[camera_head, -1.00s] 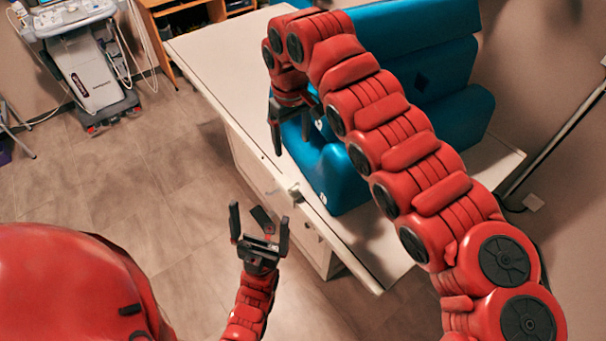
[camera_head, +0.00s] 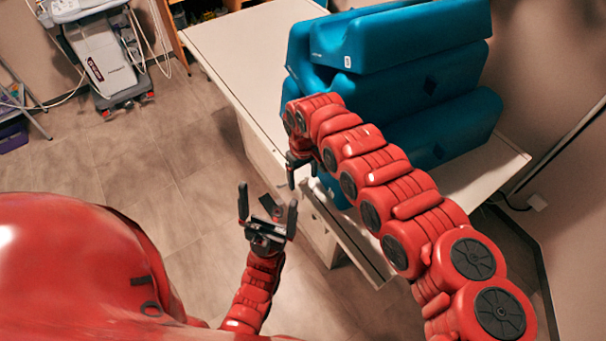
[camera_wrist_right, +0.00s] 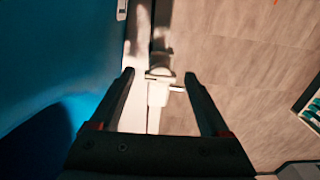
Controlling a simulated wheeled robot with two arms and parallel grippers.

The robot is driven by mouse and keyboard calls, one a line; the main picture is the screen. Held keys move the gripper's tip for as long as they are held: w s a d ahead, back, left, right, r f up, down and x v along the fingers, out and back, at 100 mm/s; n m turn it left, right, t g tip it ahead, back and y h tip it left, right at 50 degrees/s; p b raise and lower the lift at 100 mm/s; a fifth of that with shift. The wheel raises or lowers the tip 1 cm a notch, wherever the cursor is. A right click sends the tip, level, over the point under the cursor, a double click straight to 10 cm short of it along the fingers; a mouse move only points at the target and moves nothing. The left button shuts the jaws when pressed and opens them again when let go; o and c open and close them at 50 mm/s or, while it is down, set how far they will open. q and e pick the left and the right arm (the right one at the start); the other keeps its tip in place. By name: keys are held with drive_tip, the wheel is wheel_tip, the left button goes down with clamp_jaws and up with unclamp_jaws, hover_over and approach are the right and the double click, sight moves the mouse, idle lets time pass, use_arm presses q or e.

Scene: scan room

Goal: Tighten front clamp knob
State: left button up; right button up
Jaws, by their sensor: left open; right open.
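A pale clamp (camera_wrist_right: 158,92) sits on the table's edge in the right wrist view, with a small light knob or lever (camera_wrist_right: 177,88) sticking out to its right. My right gripper (camera_wrist_right: 159,76) is open, its two fingers on either side of the clamp in that view; I cannot tell whether they touch it. In the head view my right gripper (camera_head: 302,174) hangs at the table's front edge, and the clamp is not clearly visible there. My left gripper (camera_head: 267,200) is open and empty, pointing up over the floor in front of the table.
The white table (camera_head: 235,55) carries several blue padded blocks (camera_head: 415,85) close beside my right arm. A wheeled medical device (camera_head: 100,60) stands at the upper left. A purple box (camera_head: 12,137) is at the left edge. The floor left of the table is clear.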

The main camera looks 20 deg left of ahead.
clamp_jaws()
idle(0.3)
